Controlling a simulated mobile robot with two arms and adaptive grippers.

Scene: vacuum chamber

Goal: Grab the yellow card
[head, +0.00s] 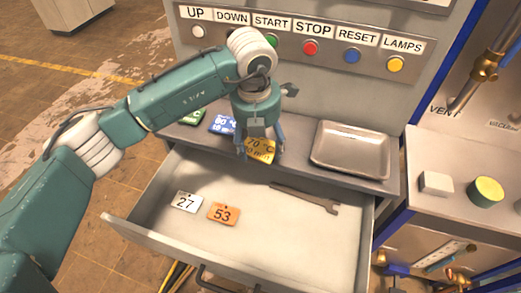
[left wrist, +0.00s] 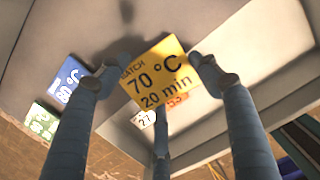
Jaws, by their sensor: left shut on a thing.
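The yellow card (head: 262,147), marked 70 °C and 20 min, is at the front edge of the grey ledge in the head view. My left gripper (head: 259,154) comes down over it and is shut on it. In the left wrist view the yellow card (left wrist: 158,76) sits between the fingertips of my left gripper (left wrist: 152,74), with its printed face to the camera. The fingers cover parts of its edges. I cannot tell how far it is above the ledge. My right gripper is in neither view.
A blue card (head: 222,125) and a green card (head: 193,117) lie on the ledge left of the yellow one. A metal tray (head: 350,172) stands right. The open drawer (head: 140,232) below holds tags 27 (head: 186,202) and 53 (head: 224,213) and a wrench (head: 305,199).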

